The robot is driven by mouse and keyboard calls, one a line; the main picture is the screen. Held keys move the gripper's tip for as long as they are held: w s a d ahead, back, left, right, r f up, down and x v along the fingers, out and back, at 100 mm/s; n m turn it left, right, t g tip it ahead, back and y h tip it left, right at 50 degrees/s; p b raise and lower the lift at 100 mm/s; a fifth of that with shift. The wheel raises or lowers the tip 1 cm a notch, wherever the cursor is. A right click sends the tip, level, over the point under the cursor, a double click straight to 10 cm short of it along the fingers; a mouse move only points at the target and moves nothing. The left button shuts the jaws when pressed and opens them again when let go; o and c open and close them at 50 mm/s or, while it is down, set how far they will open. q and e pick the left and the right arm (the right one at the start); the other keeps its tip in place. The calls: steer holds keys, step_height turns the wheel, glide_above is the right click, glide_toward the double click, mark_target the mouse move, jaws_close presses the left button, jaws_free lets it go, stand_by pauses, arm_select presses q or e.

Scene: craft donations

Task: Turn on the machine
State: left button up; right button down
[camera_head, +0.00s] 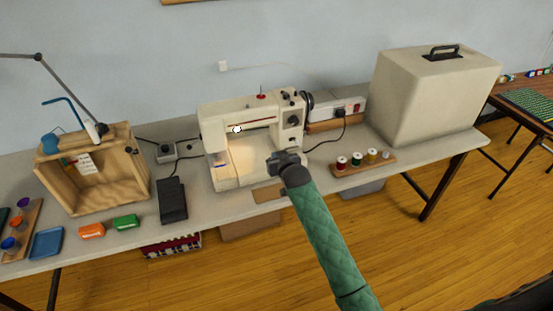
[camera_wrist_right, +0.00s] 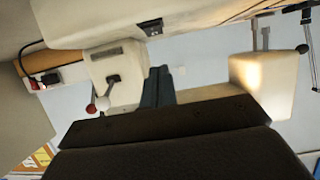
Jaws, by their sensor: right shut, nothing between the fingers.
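The white sewing machine (camera_head: 214,128) stands upright on the long table. It has a dark dial (camera_head: 292,120) on its right part and a dark handwheel (camera_head: 308,100) at its right end. My right gripper (camera_head: 277,158) is shut and empty, in front of the machine's right part; I cannot tell whether it touches the machine. In the right wrist view its dark fingers (camera_wrist_right: 158,86) point at pale machine parts, with a small lever with red and white knobs (camera_wrist_right: 103,95) left of them. My left gripper is not in view.
A white power box (camera_head: 330,108) with a red switch and black plug is behind right. A big cream case (camera_head: 425,95) stands right of the thread spool rack (camera_head: 364,163). A black foot pedal (camera_head: 172,200) and wooden crate (camera_head: 70,200) are to the left.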

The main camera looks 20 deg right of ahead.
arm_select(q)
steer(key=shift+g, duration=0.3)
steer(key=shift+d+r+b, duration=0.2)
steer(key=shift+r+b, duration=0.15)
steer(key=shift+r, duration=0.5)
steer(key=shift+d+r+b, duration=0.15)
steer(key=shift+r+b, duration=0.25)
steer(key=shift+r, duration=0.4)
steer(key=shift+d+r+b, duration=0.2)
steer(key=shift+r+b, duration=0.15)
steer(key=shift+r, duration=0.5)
arm_select(e)
steer(key=f+v, duration=0.1)
steer(key=v, duration=0.9)
steer(key=shift+s, duration=0.35)
